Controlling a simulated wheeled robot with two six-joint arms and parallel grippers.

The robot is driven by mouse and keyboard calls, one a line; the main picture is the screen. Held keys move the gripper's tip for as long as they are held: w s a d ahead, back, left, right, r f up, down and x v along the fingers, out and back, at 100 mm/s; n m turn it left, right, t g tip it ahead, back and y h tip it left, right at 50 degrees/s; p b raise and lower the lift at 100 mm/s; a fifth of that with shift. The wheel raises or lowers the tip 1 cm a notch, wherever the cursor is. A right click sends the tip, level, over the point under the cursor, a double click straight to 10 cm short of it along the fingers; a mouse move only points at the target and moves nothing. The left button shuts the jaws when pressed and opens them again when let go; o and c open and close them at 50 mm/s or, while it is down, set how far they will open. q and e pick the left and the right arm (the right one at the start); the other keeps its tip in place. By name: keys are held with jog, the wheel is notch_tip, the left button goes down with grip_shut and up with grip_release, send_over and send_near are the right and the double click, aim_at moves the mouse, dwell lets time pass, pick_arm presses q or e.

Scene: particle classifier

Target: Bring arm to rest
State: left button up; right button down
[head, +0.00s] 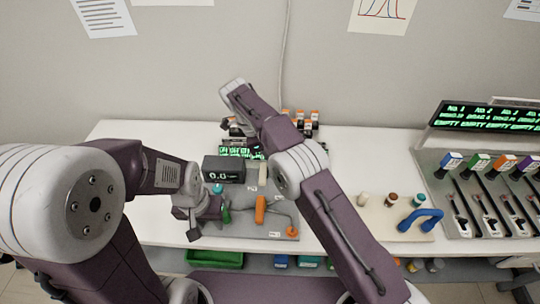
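My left arm comes in from the left, and its gripper (192,228) hangs at the left edge of a grey board on the white table. It is small and dark here, and I cannot tell whether its fingers are apart. I see nothing clearly held in it. My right arm rises from the bottom right, bends at a white joint and reaches up and left over the table's back. The end of my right arm is folded behind its own links, so I cannot make out its gripper.
A black display box (224,170) stands close to my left gripper. An orange-handled tool (260,209) lies on the grey board (270,235). A beige tray (385,226) holds small vials and a blue handle (420,219). A rack (470,225) with levers stands right. A green bin (215,259) sits below.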

jog(key=shift+w+f, duration=0.15)
jog(key=w+d+r+m, duration=0.2)
jog(key=w+d+r, duration=0.1)
jog(key=d+r, duration=0.25)
jog(key=s+d+r+y, duration=0.1)
jog(key=s+d+r, duration=0.15)
jog(key=d, duration=0.35)
jog(key=s+d+r, duration=0.2)
jog(key=s+d, duration=0.2)
jog(key=d, duration=0.2)
jog(key=s+d+f+n+y, duration=0.3)
jog(key=s+f+n, duration=1)
jog(key=s+n, duration=0.4)
jog(key=shift+s+n+t, duration=0.4)
jog(key=shift+n, duration=0.5)
